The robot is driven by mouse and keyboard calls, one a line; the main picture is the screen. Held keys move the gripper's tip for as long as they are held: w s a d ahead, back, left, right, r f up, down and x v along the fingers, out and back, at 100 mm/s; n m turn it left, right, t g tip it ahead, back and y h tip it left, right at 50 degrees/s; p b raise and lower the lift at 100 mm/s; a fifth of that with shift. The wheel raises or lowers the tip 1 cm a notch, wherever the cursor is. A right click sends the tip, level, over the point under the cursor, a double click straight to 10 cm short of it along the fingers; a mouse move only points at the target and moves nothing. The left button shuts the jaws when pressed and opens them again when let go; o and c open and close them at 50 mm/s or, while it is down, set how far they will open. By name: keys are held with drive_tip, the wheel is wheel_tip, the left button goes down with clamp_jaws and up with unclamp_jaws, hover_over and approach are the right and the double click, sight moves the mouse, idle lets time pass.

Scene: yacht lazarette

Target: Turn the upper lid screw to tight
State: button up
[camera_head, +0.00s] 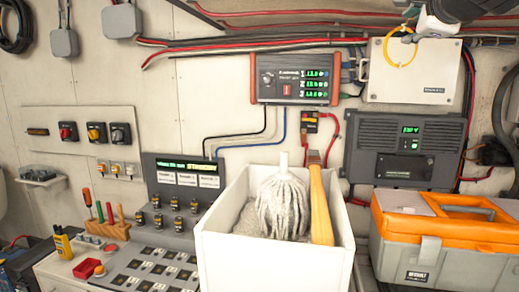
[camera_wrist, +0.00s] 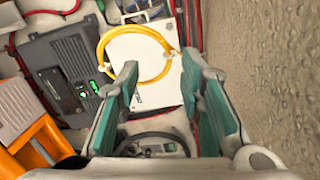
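The white lidded box (camera_head: 412,72) is mounted on the wall at the upper right in the head view. It also shows between my fingers in the wrist view (camera_wrist: 135,48). A yellow cable loop (camera_head: 387,46) lies across its lid, and the loop is large in the wrist view (camera_wrist: 160,38). I cannot make out the upper lid screw clearly in either view. My gripper (camera_wrist: 160,78) is open, its two teal-padded fingers apart with nothing held between them. In the head view only part of my arm shows at the top right, overlapping the box's top edge.
Red and black cables (camera_head: 240,45) run along the wall beside the box. A dark grey unit with a green display (camera_head: 405,148) sits below it. An orange-lidded toolbox (camera_head: 450,225) and a white bin (camera_head: 275,255) with a mop head stand lower. A rough beige wall (camera_wrist: 265,70) is close on the wrist view's right.

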drive_tip(key=s+a+f+n+g+y+b, duration=0.1)
drive_tip(key=s+a+f+n+g, duration=0.1)
drive_tip(key=s+a+f+n, duration=0.35)
drive_tip(key=s+a+f+n+g+y, duration=0.1)
drive_tip(key=s+a+f+n+g, duration=0.15)
drive_tip(key=f, duration=0.65)
drive_tip(key=s+a+f+n+g+y+b, duration=0.1)
drive_tip(key=s+a+f+n+g+y, duration=0.15)
drive_tip(key=s+f+n, duration=0.4)
drive_tip(key=s+a+f+n+g, duration=0.1)
drive_tip(key=s+f+n, duration=0.3)
drive_tip(key=f, duration=0.6)
drive_tip(key=s+a+f+n+g+h+b, duration=0.1)
drive_tip(key=s+f+n+g, duration=0.2)
drive_tip(key=s+f, duration=0.6)
drive_tip(key=shift+a+f+n+g, duration=0.4)
drive_tip(key=shift+f+n, duration=0.15)
drive_tip(key=shift+f, duration=0.25)
drive_tip(key=shift+h, duration=0.25)
